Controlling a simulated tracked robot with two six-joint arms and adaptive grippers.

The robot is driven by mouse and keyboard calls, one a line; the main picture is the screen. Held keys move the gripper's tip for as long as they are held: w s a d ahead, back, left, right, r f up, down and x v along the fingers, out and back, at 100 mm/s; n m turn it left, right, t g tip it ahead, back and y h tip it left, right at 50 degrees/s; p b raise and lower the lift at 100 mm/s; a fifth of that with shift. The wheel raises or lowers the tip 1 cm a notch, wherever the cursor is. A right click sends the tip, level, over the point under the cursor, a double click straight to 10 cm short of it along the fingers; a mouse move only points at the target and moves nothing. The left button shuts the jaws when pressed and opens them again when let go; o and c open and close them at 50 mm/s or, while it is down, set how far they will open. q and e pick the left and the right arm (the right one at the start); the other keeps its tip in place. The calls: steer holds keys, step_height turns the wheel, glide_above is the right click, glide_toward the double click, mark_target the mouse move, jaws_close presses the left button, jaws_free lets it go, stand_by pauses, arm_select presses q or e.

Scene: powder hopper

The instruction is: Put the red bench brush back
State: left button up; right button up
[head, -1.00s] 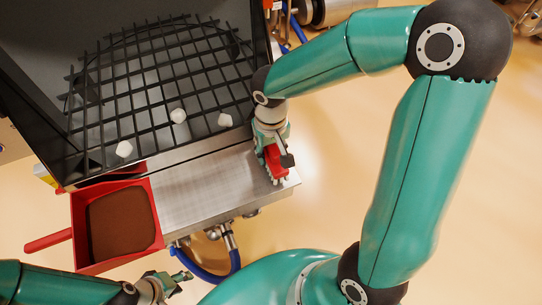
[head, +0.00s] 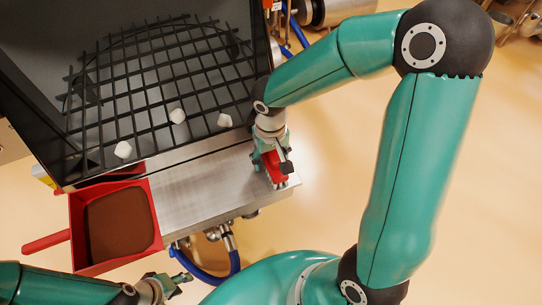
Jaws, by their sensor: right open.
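The red bench brush (head: 276,172) is on the right end of the steel ledge (head: 205,187) in front of the hopper, its pale bristles partly showing at the lower edge. My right gripper (head: 273,166) is directly over the brush, with its open fingers on either side of it; they hide part of the brush. Whether the fingers still touch it I cannot tell. My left gripper (head: 180,282) is low in the picture, right of the red scoop, open and empty.
A red scoop (head: 158,215) of brown powder, handle to the left, sits at the ledge's left end. The black hopper grate (head: 150,85) holds white lumps (head: 178,116). A blue hose (head: 212,278) and fittings hang below the ledge. The ledge's middle is clear.

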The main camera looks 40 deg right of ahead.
steer(key=shift+r, duration=0.15)
step_height(320, 180, up, 12)
steer(key=shift+f+p, duration=0.1)
steer(key=shift+p, duration=0.6)
arm_select(q)
steer(key=shift+r, duration=0.7)
